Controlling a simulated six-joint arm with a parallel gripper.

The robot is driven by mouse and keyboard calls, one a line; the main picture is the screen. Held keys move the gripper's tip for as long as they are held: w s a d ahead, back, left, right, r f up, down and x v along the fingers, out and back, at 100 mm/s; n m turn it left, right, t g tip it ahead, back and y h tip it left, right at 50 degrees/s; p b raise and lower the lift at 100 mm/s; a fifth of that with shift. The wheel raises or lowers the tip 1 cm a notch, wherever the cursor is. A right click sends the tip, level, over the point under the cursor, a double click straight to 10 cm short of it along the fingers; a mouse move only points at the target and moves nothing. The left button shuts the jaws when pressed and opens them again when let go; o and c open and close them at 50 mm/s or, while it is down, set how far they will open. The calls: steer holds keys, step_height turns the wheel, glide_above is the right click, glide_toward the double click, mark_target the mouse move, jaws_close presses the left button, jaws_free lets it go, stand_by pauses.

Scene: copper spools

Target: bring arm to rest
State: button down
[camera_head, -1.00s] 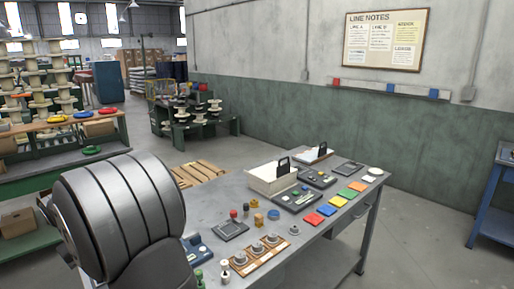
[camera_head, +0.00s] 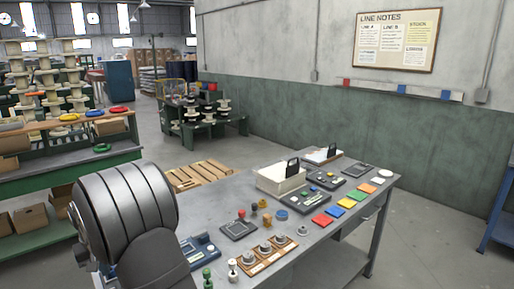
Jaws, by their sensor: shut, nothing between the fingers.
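A large dark grey rounded link of my own arm (camera_head: 125,215) fills the lower left of the head view. It stands in front of the left end of the grey workbench (camera_head: 215,195) and hides part of it. My gripper is not in the picture, so its fingers and surroundings cannot be seen.
The bench holds a wooden tray with several grey knobs (camera_head: 265,255), coloured square tiles (camera_head: 334,211), a paper box (camera_head: 281,178) and small trays. Wooden pallets (camera_head: 196,176) lie on the floor behind. A green shelf with spools (camera_head: 70,150) stands left. Floor right of the bench is clear.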

steer(key=shift+a+r, duration=0.1)
steer(key=shift+r, duration=0.1)
step_height(320, 180, down, 2)
steer(key=shift+f, duration=0.25)
steer(key=shift+r, duration=0.85)
stand_by(4.7)
